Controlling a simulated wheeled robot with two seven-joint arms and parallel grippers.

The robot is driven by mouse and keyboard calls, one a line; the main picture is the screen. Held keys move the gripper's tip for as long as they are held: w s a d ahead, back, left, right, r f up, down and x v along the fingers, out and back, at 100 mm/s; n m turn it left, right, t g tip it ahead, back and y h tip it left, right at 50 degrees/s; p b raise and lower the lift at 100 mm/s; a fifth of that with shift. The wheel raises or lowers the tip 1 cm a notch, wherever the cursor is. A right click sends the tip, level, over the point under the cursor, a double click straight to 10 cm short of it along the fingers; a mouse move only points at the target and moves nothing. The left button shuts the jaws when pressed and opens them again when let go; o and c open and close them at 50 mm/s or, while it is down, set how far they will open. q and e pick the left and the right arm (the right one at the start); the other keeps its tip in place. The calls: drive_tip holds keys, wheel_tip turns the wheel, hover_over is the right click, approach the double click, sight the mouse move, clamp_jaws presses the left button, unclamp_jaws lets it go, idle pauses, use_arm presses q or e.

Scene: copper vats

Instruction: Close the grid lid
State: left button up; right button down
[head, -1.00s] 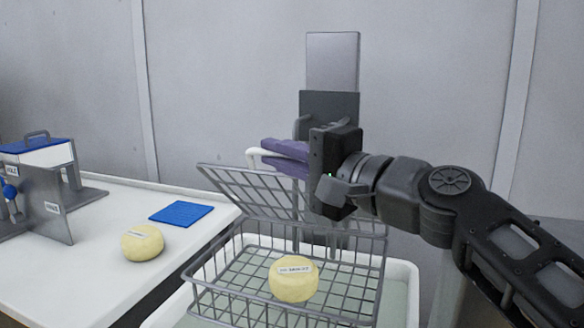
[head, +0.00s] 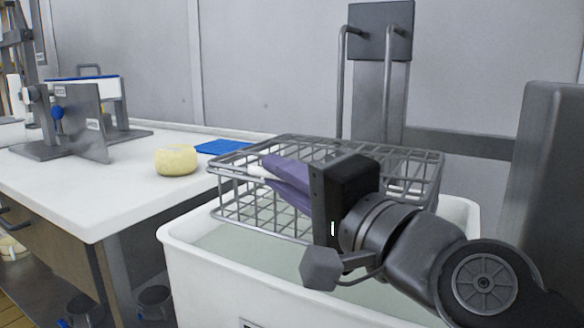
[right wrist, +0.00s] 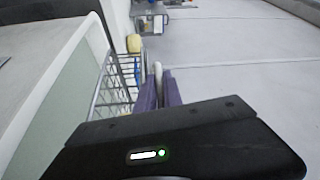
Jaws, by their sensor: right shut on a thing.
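The wire basket (head: 240,200) hangs over the white vat, below the hook bracket. Its grid lid (head: 390,160) now lies about level across the top, though my right gripper hides part of it. I cannot tell whether its edge touches the rim all along. My right gripper (head: 275,178), with purple fingers, is shut on the lid's white handle at the front of the basket. The white handle (right wrist: 158,75) also shows between the fingers in the right wrist view, beside the basket wires (right wrist: 112,85). The cheese in the basket is hidden in the head view. My left gripper is out of view.
The white vat (head: 190,265) holds pale greenish liquid. A white table (head: 110,190) on the left carries a yellow cheese (head: 177,160), a blue mat (head: 222,147) and a grey press stand (head: 85,120). A grey post (head: 545,190) stands at right.

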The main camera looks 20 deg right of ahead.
drive_tip(key=shift+a+f, duration=0.15)
drive_tip(key=shift+f, duration=0.3)
drive_tip(key=c, duration=1.8)
unclamp_jaws()
drive_tip(key=shift+o, duration=0.2)
drive_tip(key=shift+s+r, duration=0.1)
drive_tip(key=shift+s+d, duration=0.2)
drive_tip(key=shift+s, duration=0.15)
drive_tip(key=p+v, duration=0.1)
drive_tip(key=v, duration=0.5)
drive_tip(key=shift+s+f+p, duration=0.2)
drive_tip(key=shift+s+p, duration=0.15)
drive_tip(key=shift+s, duration=0.05)
drive_tip(key=shift+d, duration=0.1)
